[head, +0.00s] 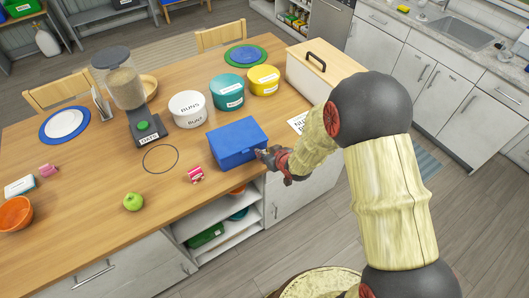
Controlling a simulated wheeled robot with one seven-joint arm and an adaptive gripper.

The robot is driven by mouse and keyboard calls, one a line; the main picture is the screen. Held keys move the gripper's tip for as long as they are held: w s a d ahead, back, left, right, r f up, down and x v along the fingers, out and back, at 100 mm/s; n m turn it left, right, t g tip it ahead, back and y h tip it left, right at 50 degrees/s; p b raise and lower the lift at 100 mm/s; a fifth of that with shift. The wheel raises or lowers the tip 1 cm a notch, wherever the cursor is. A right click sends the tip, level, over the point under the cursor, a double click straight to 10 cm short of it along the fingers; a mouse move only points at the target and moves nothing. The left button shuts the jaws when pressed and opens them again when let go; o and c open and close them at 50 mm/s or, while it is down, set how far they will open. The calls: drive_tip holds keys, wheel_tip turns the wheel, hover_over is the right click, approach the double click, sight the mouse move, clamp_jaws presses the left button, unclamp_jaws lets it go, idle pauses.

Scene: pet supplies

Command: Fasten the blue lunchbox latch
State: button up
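The blue lunchbox (236,140) stands on the wooden table near its front edge. Its lid looks down on the box. My gripper (263,154) is at the lunchbox's right front side, close to it or touching it; I cannot tell which. The latch is not distinguishable; it may be hidden by my gripper or too small to see. The fingers are dark and small here, and whether they are open or shut does not show.
A white tub (187,110), a teal tub (227,93) and a yellow tub (263,80) stand behind the lunchbox. A food dispenser (128,90) stands to the left. A wooden-lidded bin (318,66) stands behind right.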

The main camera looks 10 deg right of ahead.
drive_tip(key=o, duration=0.4)
drive_tip(key=shift+c, duration=0.2)
drive_tip(key=shift+r, duration=0.1)
drive_tip(key=v, duration=1.2)
